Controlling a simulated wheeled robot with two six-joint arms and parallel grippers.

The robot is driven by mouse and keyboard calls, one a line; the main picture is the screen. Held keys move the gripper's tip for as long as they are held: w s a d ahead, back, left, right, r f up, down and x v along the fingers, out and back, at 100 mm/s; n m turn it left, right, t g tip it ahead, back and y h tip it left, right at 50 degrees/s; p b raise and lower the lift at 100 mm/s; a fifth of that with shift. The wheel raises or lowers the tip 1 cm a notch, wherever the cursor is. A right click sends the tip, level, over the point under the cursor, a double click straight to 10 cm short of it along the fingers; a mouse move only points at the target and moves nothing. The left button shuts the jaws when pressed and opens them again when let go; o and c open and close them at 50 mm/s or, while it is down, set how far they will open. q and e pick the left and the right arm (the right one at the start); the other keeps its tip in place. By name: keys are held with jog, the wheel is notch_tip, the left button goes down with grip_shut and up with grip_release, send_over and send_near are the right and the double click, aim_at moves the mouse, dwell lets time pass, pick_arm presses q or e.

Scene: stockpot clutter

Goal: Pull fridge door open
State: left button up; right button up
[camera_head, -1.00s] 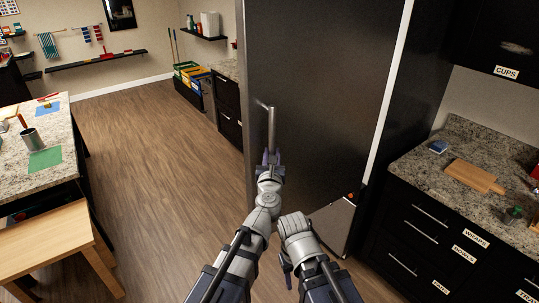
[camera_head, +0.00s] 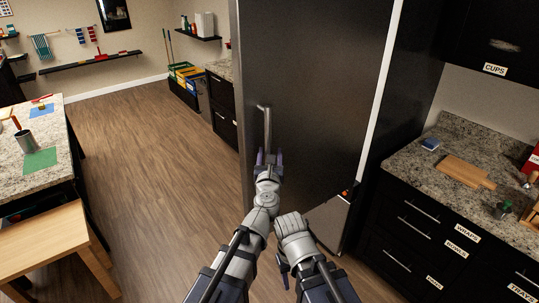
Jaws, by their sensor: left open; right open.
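The fridge door (camera_head: 312,95) is a tall dark grey panel in the middle of the head view, and it looks closed. Its vertical metal handle (camera_head: 267,128) is near the door's left edge. My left gripper (camera_head: 269,158) is open at the handle's lower part, with its fingers on either side of the handle as seen from here. I cannot tell whether they touch it. My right gripper (camera_head: 285,272) is lower, beside the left arm and away from the handle; its fingers are partly hidden.
A granite counter (camera_head: 411,164) over dark drawers stands right of the fridge, with a cutting board (camera_head: 465,172) on it. An island (camera_head: 62,147) and a wooden bench (camera_head: 42,238) stand at the left. The wooden floor (camera_head: 150,150) between is clear.

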jog(key=shift+a, duration=0.1)
jog(key=shift+r, duration=0.1)
notch_tip(320, 180, up, 10)
jog(key=p, duration=1)
